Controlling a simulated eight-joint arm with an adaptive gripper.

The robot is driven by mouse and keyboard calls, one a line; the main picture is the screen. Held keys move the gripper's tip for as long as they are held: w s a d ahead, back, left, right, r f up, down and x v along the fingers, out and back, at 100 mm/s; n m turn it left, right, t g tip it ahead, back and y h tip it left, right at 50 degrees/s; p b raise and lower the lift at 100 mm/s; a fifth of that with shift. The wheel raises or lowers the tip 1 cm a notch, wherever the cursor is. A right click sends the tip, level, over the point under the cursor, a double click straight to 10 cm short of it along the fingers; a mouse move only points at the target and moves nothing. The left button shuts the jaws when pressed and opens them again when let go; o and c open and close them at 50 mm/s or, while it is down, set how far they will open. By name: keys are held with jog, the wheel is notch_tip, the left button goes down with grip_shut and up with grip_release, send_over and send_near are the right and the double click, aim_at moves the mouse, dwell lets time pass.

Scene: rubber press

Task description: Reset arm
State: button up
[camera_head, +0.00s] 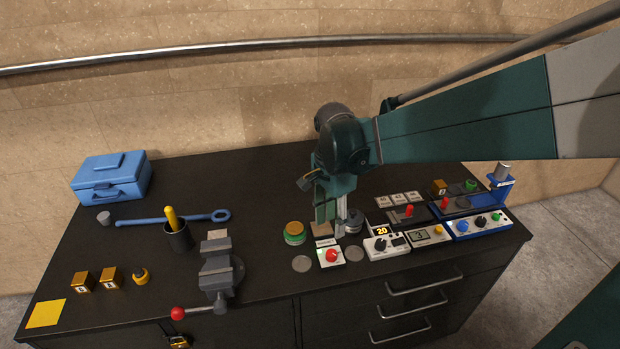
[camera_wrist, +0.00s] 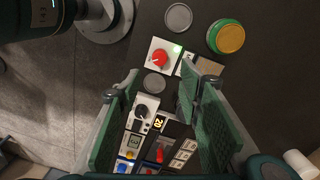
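My gripper (camera_head: 334,222) hangs with its fingers down over the right half of the dark bench, close to a white box with a red knob (camera_head: 332,254). In the wrist view my gripper's green fingers (camera_wrist: 155,105) stand apart, with nothing held between them. The bench-top and small panels show through the gap. The same red-knob box shows in the wrist view (camera_wrist: 160,58), just beyond the fingertips. A stacked green-and-yellow disc (camera_head: 294,233) lies to the left of the gripper.
Several control boxes, including one with a yellow "20" display (camera_head: 383,244) and a blue-edged box (camera_head: 478,225), crowd the right side. A vise (camera_head: 218,270), a black cup (camera_head: 178,238), a blue wrench (camera_head: 150,221) and a blue toolbox (camera_head: 110,178) stand left.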

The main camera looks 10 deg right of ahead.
jog(key=shift+s, duration=0.1)
jog(key=s+d+r+n+t, duration=0.1)
jog(key=s+r+n+t, duration=0.2)
jog(key=s+n, duration=0.4)
jog(key=s+r+n+t, duration=0.4)
jog(key=s+r+n, duration=0.1)
jog(key=s+n, duration=0.1)
jog(key=shift+s+d+n+t, duration=0.3)
jog(key=shift+s+d+n, duration=0.1)
jog(key=shift+n, duration=0.3)
dwell(0.4)
dwell(2.0)
